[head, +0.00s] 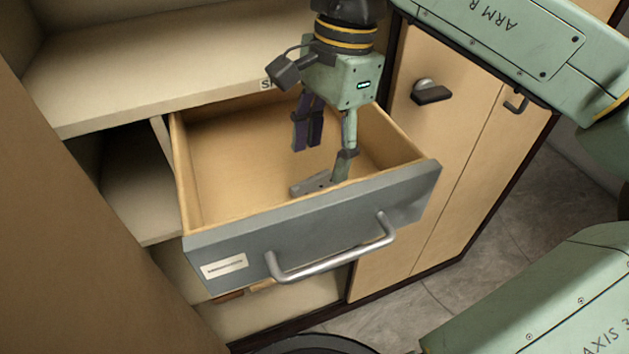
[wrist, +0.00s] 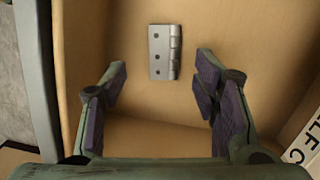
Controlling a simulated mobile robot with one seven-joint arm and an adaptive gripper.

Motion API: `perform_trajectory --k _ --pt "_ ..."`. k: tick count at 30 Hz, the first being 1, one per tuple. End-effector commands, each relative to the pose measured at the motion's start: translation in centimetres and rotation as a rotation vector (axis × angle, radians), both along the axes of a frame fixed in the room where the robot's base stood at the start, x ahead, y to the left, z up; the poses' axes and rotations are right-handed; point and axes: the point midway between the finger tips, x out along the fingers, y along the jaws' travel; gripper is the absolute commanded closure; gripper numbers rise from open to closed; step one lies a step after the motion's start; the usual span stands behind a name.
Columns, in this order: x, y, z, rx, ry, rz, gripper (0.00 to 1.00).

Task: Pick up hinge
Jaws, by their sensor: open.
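A grey metal hinge (head: 309,186) lies flat on the floor of an open drawer (head: 225,255), near its front panel. In the wrist view the hinge (wrist: 164,52) shows its screw holes and knuckle side, and lies ahead of the fingertips, roughly centred between them. My gripper (head: 325,162) points down into the drawer, its fingers apart and empty. One finger hides part of the hinge in the head view. The height of the fingertips above the hinge is hard to tell. My gripper also shows in the wrist view (wrist: 161,78).
The drawer walls stand around my gripper, with the grey front panel and its bar handle (head: 330,257) close by. A shelf board (head: 150,75) is behind and left. Cabinet doors (head: 440,130) with a dark latch stand at right.

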Motion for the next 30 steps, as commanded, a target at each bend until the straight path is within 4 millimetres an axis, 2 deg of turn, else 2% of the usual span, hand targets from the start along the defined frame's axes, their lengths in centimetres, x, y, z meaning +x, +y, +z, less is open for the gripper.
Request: perform_trajectory --k 12,20,30 --pt "0.1 0.7 -4.9 -0.001 0.000 0.000 0.45" --pt "0.1 0.8 -5.2 0.000 -0.001 0.000 0.45" --pt "0.1 0.8 -5.2 0.000 -0.001 0.000 0.68"
